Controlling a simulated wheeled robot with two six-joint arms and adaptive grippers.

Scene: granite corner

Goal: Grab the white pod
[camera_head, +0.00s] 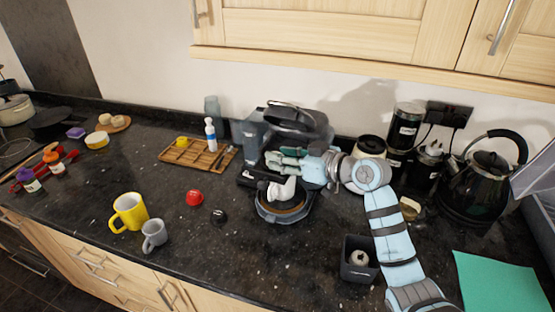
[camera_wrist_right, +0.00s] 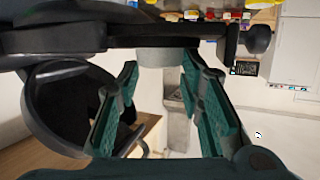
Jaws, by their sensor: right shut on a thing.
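The coffee machine (camera_head: 300,125) stands against the wall with its lid raised. My right gripper (camera_head: 280,160) reaches in from the right in front of the machine, fingers pointing left. In the right wrist view, my right gripper (camera_wrist_right: 160,75) is shut on a pale, roundish thing (camera_wrist_right: 163,56) between its fingertips; this seems to be the white pod. The head view does not clearly show the pod in the fingers. A red pod (camera_head: 194,198) and a black pod (camera_head: 218,216) lie on the counter to the left. My left gripper is not in view.
A white cup (camera_head: 283,190) sits on the machine's round base below my gripper. A yellow mug (camera_head: 129,212) and grey mug (camera_head: 154,235) stand at left. A dark bin (camera_head: 359,262) is at front right, a kettle (camera_head: 482,177) at far right. Wall cabinets (camera_head: 350,35) hang above.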

